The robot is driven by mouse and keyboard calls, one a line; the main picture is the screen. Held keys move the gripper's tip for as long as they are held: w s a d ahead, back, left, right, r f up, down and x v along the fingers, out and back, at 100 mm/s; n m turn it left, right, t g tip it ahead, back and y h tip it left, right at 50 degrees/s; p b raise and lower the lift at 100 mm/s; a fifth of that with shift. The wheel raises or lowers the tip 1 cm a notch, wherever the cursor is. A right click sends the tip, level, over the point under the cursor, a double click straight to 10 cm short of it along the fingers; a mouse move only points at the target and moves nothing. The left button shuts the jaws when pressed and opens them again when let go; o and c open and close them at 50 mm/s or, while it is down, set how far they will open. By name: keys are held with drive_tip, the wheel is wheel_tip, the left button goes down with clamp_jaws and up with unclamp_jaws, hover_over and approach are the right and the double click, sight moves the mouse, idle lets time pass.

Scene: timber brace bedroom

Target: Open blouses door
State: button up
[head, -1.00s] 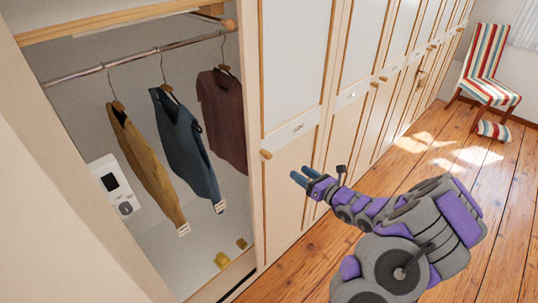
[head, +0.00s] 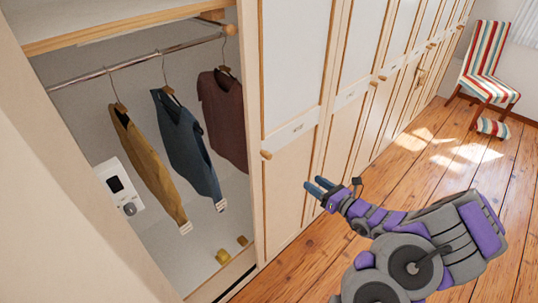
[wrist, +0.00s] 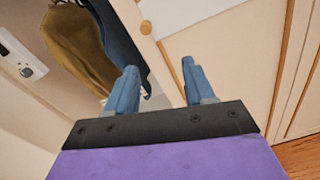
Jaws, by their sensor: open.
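A row of cream wardrobe doors with wooden trim fills the middle of the head view. The knob also shows in the wrist view (wrist: 146,27), beyond and between my fingers. My gripper (head: 314,187) is open and empty, with blue fingers, in front of the doors, to the right of and below the knob and apart from it. The wrist view shows both fingertips (wrist: 160,75) spread.
An open compartment at left holds a yellow top (head: 148,165), a blue vest (head: 187,145) and a maroon top (head: 222,115) on a rail (head: 135,58). A striped chair (head: 487,75) stands far right. The wooden floor (head: 400,175) is clear along the doors.

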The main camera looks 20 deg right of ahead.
drive_tip(key=shift+s+d, duration=0.2)
drive_tip(key=shift+s, duration=0.25)
drive_tip(key=shift+p, duration=0.5)
drive_tip(key=p+v, duration=0.2)
drive_tip(key=v, duration=1.5)
drive_tip(key=shift+s+d, duration=0.15)
